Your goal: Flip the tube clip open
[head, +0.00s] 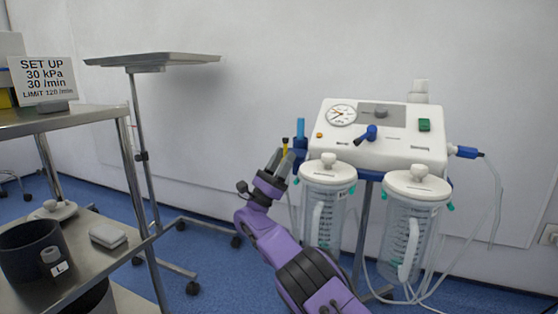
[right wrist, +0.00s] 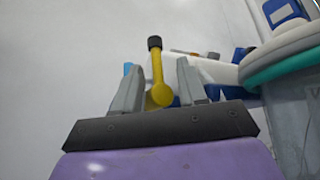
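The tube clip shows in the right wrist view as a yellow lever (right wrist: 159,84) with a black tip and a rounded yellow base. It stands nearly upright between the two grey fingers of my right gripper (right wrist: 160,66), with a gap on each side. In the head view the yellow lever (head: 285,146) is small, just beyond the fingertips of my right gripper (head: 280,161), left of the suction machine (head: 380,135). My right gripper is open and appears to hold nothing. The clip's lower part and its tube are partly hidden by the gripper. My left gripper is not in view.
Two clear jars with white lids, the left jar (head: 325,210) and the right jar (head: 411,235), hang in front of the machine, close to my right arm. A steel cart (head: 75,118) with a sign (head: 43,78) stands left. An empty tray stand (head: 160,59) stands behind.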

